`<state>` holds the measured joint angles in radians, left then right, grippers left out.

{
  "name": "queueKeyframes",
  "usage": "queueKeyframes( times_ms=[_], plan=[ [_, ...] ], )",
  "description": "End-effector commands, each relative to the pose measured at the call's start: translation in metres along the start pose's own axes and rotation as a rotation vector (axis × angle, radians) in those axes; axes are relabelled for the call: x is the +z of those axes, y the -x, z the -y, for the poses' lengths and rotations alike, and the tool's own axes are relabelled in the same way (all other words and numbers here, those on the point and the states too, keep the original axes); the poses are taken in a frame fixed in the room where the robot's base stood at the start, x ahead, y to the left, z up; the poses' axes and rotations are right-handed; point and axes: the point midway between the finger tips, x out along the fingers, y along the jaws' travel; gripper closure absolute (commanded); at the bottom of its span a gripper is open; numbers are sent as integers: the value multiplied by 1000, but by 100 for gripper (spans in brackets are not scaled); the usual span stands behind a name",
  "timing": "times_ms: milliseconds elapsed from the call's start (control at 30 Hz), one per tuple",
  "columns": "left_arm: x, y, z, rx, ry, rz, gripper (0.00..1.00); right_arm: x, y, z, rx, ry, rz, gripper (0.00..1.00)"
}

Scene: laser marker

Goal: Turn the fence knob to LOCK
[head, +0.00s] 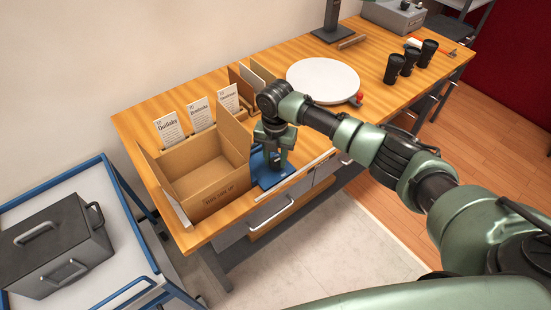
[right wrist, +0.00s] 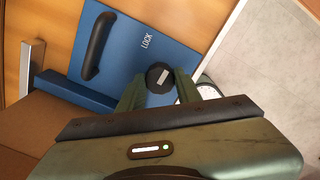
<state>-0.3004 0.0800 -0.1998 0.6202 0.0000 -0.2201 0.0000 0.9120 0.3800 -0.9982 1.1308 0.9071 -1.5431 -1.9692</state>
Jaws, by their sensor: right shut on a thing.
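The blue fence fixture (head: 268,175) lies on the table's front part, right of the cardboard box. In the right wrist view it is a blue plate (right wrist: 125,30) with a black bar handle (right wrist: 98,46) and the white word LOCK (right wrist: 146,40). The round black fence knob (right wrist: 156,73) has a pale bar mark, slanted and not clearly lined up with LOCK. My right gripper (head: 275,158) is down at the fixture, its green fingers on both sides of the knob (right wrist: 158,84), shut on it. In the head view the gripper hides the knob. My left gripper is not in view.
An open cardboard box (head: 205,168) stands close left of the fixture, with paper cards (head: 200,115) behind it. A white round turntable (head: 323,80) and several black cups (head: 410,62) stand to the right. A blue cart (head: 120,235) carries a grey case (head: 55,245).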

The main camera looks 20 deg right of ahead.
Motion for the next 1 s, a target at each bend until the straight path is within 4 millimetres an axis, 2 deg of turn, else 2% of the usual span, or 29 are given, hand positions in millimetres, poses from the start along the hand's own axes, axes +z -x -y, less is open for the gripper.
queueKeyframes(
  times_ms=[500, 1000],
  plan=[
    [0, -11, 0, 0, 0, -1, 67, -1, -1, 0, 1, 429, -2, 100],
    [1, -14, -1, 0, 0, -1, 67, -1, -1, 0, 0, 581, -2, 100]
  ],
)
